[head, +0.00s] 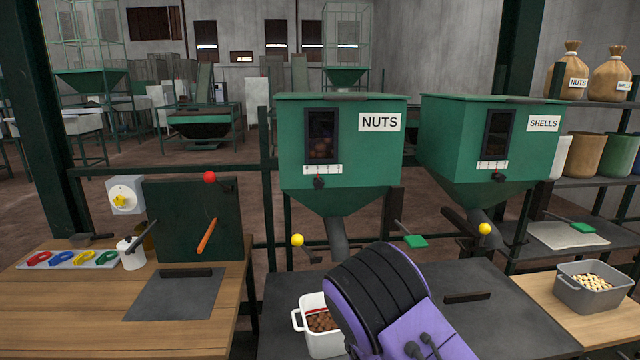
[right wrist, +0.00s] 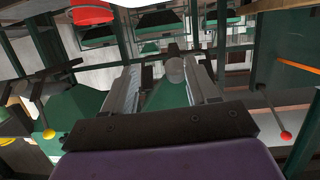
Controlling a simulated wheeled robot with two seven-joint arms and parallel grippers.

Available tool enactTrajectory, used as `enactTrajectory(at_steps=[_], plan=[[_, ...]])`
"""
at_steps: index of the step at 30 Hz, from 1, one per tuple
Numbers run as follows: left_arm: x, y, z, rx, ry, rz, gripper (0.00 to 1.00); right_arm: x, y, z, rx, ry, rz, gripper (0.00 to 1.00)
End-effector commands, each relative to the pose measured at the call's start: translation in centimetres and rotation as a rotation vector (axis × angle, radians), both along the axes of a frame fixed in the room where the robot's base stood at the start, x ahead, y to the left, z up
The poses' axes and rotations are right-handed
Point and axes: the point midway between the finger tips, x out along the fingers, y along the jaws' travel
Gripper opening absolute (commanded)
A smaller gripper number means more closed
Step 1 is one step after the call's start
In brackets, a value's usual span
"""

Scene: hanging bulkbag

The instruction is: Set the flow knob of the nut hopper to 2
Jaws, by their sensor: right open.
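The nut hopper (head: 340,150) is a green bin with a NUTS label and a dark window, at the middle of the head view. Its small dark flow knob (head: 319,183) sits under a white scale strip (head: 322,169), a little left of the strip's middle. The numbers are too small to read. In the head view my purple right arm stands low in front of the hopper, and its gripper is hidden. In the right wrist view my right gripper (right wrist: 165,78) is open and empty, apart from the hopper. The knob cannot be made out there. My left gripper is out of view.
A yellow-ball lever (head: 297,240) and a grey chute sit below the nut hopper. A white bucket of nuts (head: 322,338) stands beside my arm. The similar shell hopper (head: 490,145) is to the right. A wooden bench (head: 60,310) is at left.

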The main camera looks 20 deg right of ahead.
Motion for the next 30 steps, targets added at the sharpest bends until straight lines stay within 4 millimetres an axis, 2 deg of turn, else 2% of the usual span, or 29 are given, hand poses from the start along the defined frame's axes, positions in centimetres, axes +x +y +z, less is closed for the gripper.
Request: enactTrajectory(at_steps=[1, 2, 3, 6, 9, 14, 24, 30], plan=[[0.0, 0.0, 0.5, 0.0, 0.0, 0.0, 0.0, 4.1, 0.2, 6.0, -0.078, -0.127, 0.041, 0.58], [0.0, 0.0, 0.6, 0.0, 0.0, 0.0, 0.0, 6.0, 0.4, 9.1, -0.124, -0.192, 0.06, 0.58], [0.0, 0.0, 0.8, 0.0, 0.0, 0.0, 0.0, 8.1, 0.7, 13.1, -0.184, -0.274, 0.084, 0.58], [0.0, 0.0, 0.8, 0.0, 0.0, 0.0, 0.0, 11.6, 2.0, 21.1, -0.318, -0.432, 0.129, 0.58], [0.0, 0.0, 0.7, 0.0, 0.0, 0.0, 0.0, 13.4, 3.1, 25.4, -0.429, -0.524, 0.15, 0.58], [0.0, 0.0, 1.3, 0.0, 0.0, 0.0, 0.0, 14.2, 2.9, 26.2, -0.488, -0.521, 0.143, 0.58], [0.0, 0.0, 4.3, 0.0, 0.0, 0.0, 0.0, 20.6, 1.4, 28.8, -0.483, -0.519, 0.142, 0.58], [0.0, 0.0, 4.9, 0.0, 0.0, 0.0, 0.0, 22.6, 1.0, 29.2, -0.483, -0.515, 0.143, 0.58]])
